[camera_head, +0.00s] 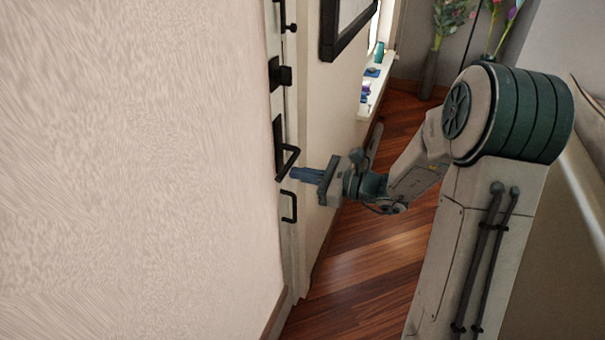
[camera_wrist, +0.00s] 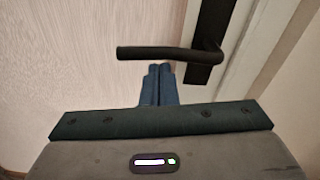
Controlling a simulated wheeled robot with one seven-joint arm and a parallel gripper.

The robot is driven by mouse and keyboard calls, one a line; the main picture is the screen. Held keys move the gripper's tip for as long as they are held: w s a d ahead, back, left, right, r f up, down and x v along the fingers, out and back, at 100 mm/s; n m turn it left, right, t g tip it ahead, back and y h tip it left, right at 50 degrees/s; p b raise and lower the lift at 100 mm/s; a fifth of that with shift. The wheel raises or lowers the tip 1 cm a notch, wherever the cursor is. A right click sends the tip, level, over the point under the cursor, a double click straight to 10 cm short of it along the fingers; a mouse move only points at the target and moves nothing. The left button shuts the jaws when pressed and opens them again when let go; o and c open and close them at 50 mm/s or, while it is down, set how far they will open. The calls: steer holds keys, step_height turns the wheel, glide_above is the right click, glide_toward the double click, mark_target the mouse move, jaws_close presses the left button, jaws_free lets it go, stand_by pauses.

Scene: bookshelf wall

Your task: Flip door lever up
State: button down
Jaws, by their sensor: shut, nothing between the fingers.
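The black door lever (camera_head: 288,160) sticks out from a dark plate on the door edge, left of centre in the head view. In the wrist view the lever (camera_wrist: 165,52) runs nearly level to the left from its plate (camera_wrist: 212,35). My gripper (camera_head: 292,172) points left at the door, with its blue fingers close by the lever. In the wrist view my gripper (camera_wrist: 159,70) has its two fingers together and empty, with the fingertips just below the lever's bar. I cannot tell whether they touch it.
A black pull handle (camera_head: 289,206) sits below the lever, and a dark lock (camera_head: 280,74) above it. A framed picture (camera_head: 346,25) and a white ledge (camera_head: 376,88) with small items are on the wall beyond. Vases with flowers (camera_head: 429,75) stand at the back. Wooden floor (camera_head: 365,255) is clear.

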steer(key=shift+f, duration=0.15)
steer(key=s+d+f+b, duration=0.2)
steer(key=s+d+b, duration=0.1)
steer(key=d, duration=0.7)
steer(key=shift+s+d+f, duration=0.2)
steer(key=shift+s+f, duration=0.15)
steer(key=shift+s, duration=0.3)
